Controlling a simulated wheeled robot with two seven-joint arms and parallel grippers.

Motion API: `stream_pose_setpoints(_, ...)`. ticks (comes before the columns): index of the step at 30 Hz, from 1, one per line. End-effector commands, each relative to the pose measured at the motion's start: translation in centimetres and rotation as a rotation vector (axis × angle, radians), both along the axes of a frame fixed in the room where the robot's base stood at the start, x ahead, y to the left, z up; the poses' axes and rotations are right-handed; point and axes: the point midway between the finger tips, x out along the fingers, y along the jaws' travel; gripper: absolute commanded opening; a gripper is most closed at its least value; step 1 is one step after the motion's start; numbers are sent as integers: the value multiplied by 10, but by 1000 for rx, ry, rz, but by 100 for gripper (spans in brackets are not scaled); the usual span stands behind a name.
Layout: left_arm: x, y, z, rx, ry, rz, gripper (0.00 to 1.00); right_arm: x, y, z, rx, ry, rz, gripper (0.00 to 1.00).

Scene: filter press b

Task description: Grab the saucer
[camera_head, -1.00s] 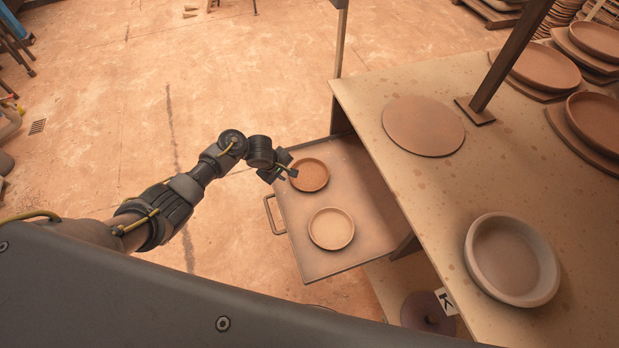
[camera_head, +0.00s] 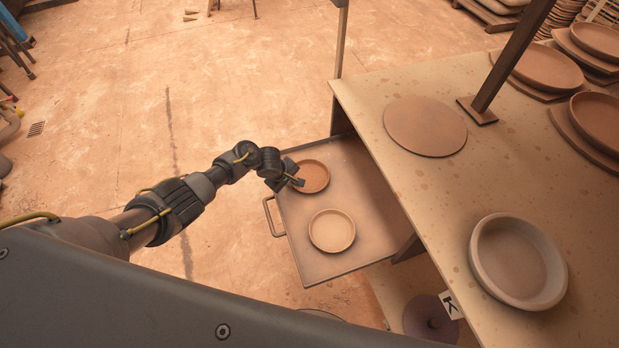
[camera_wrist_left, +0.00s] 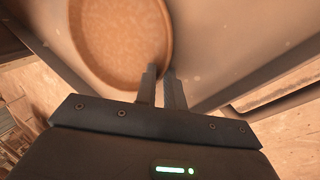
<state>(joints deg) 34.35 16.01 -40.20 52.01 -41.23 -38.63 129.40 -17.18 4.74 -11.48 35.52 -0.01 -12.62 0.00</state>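A round reddish-brown saucer (camera_head: 316,173) lies in the far part of a pulled-out drawer, and its inside and rim also show in the left wrist view (camera_wrist_left: 118,38). A paler round saucer (camera_head: 332,230) lies nearer me in the same drawer, apart from it. My left gripper (camera_head: 300,182) is at the near left rim of the reddish saucer. In the left wrist view its two fingers (camera_wrist_left: 161,72) are close together, one over the inside of the saucer and one outside, with the rim between them. The fingers hide that bit of rim. My right gripper is not in view.
The drawer (camera_head: 292,237) has a handle (camera_head: 270,216) on its left. The worktop (camera_head: 440,205) beside it on the right is higher and holds a flat disc (camera_head: 425,126), a pale dish (camera_head: 518,262) and several larger dishes. A post (camera_head: 507,60) rises from it.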

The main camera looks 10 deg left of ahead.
Motion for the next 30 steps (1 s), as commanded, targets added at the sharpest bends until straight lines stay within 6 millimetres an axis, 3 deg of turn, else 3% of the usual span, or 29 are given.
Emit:
stream_pose_setpoints(14, 0, 0, 1, 0, 0, 1, 0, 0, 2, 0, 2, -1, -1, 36)
stream_pose_setpoints(19, 0, 0, 10, -1, 0, 2, 0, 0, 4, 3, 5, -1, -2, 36)
stream_pose_setpoints(23, 1, 0, 32, -4, -3, 1, 0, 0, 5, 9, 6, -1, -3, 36)
stream_pose_setpoints(30, -41, -9, 87, -5, -3, -1, 0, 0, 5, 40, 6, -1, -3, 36)
